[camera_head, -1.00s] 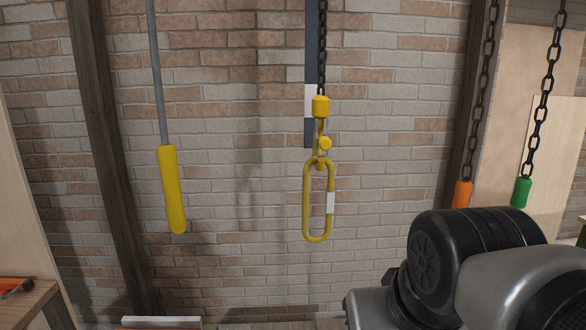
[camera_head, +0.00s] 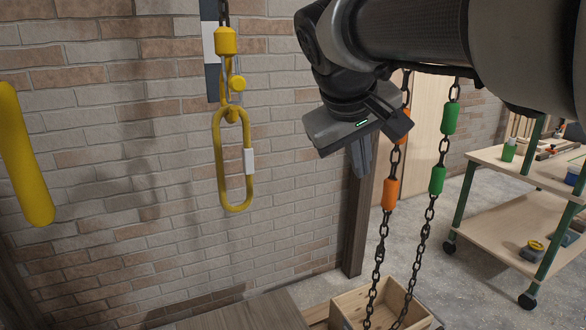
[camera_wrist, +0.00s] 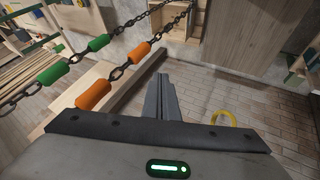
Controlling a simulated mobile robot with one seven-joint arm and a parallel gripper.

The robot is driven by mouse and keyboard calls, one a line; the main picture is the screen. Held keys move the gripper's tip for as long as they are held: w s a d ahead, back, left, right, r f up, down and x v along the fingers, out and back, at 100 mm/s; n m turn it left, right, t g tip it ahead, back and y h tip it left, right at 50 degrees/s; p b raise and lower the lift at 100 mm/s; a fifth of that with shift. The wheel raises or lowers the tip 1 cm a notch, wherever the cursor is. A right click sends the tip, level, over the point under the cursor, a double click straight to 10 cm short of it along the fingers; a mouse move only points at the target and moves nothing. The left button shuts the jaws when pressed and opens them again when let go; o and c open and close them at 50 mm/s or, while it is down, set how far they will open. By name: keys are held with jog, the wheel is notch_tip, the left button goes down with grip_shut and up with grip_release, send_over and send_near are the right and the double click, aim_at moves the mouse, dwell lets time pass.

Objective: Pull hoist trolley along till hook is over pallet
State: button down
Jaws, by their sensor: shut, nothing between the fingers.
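A yellow hook block (camera_head: 226,42) hangs on a dark chain in the head view, with a long yellow link (camera_head: 219,150) under it. Part of a yellow ring (camera_wrist: 233,118), probably that link, shows at the right of the wrist view. My gripper (camera_head: 362,168) is shut and empty, pointing down between the link and two hanging chains. Its closed fingers (camera_wrist: 164,98) show in the wrist view. The chains carry orange sleeves (camera_head: 390,194) and green sleeves (camera_head: 437,181); my gripper appears apart from them. The trolley is out of view. I cannot identify a pallet for certain.
A yellow grip (camera_head: 24,155) hangs at the far left. A wooden box (camera_head: 345,308) stands under the chains beside a brown wooden top (camera_head: 245,312). A wheeled shelf cart (camera_head: 505,220) stands at the right. A brick wall is behind; some floor before the cart is clear.

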jog(key=w+d+f+b, duration=0.1)
jog(key=w+d+f, duration=0.5)
jog(key=f, duration=0.1)
jog(key=shift+d, duration=0.15)
jog(key=shift+d+r, duration=0.1)
dwell(0.3)
